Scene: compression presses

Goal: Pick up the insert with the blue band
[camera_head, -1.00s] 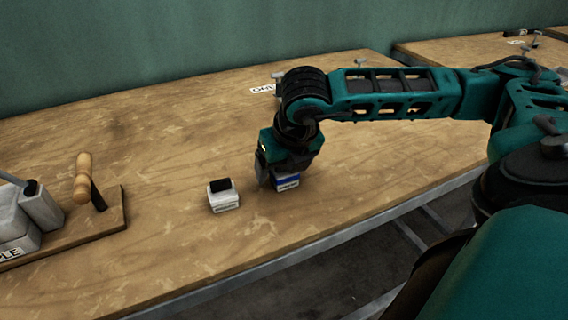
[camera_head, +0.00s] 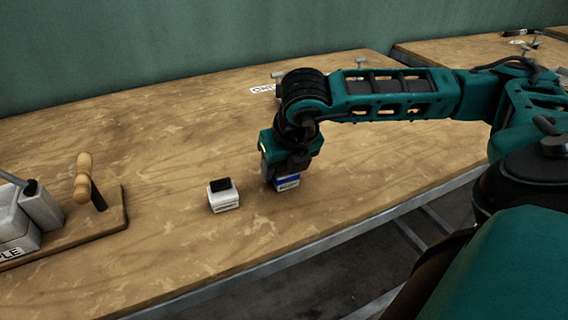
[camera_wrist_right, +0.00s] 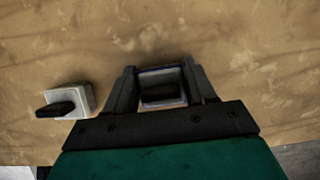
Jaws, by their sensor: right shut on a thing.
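The insert with the blue band (camera_head: 288,183) is a small pale block with a label, low under my right gripper (camera_head: 285,176) in the head view. My right gripper is shut on it, with a finger on each side. In the right wrist view the insert (camera_wrist_right: 162,87) sits between the two fingers of the right gripper (camera_wrist_right: 162,84), its dark top facing the camera. Its lower edge seems at or close to the tabletop; I cannot tell whether it touches. My left gripper is not in view.
A second pale insert with a black top (camera_head: 223,195) stands to the left, also in the right wrist view (camera_wrist_right: 84,101). A press with a wooden handle (camera_head: 83,178) stands at far left. The wooden table (camera_head: 150,150) is mostly clear between them. Its front edge runs below.

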